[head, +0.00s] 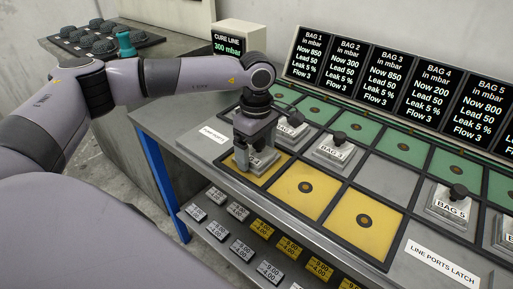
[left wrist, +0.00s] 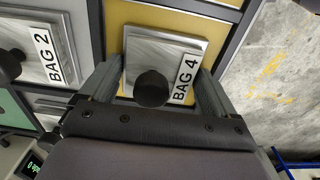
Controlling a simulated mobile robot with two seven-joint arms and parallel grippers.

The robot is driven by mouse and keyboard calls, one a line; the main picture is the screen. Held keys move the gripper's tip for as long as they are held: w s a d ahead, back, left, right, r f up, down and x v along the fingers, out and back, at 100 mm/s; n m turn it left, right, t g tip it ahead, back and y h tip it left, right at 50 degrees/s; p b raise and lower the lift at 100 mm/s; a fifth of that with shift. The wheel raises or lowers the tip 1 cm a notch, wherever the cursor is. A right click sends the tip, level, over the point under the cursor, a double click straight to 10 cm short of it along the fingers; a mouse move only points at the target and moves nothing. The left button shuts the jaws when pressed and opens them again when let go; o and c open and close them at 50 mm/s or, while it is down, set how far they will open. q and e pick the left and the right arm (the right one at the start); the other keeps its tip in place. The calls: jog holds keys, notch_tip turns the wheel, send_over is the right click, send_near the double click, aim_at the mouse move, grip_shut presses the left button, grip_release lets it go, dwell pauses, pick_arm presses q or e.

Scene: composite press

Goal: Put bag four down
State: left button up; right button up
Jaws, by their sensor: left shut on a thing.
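My left gripper (head: 256,142) is over the leftmost yellow square (head: 270,175) of the front row. It is shut on bag four, a grey metal block (left wrist: 140,48) with a black knob and a BAG 4 label. In the left wrist view one finger of the left gripper (left wrist: 155,88) stands on each side of the block. The block lies within the yellow square's outline, level in look; I cannot tell whether it touches the surface. The gripper hides most of the block in the head view. My right gripper is out of view.
Bag 2 (head: 291,129) and bag 3 (head: 335,152) stand close behind and right. Bag 5 (head: 450,207) is further right. Two yellow squares (head: 300,205) (head: 355,237) are free. A board (head: 430,93) reads bag 4 now 200; the cure line display (head: 228,47) reads 300 mbar.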

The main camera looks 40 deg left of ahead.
pick_arm(q)
jog(key=shift+f, duration=0.1)
jog(key=o, duration=0.9)
jog(key=shift+r, duration=0.25)
notch_tip(320, 180, up, 12)
jog(key=shift+f, duration=0.1)
dwell(0.6)
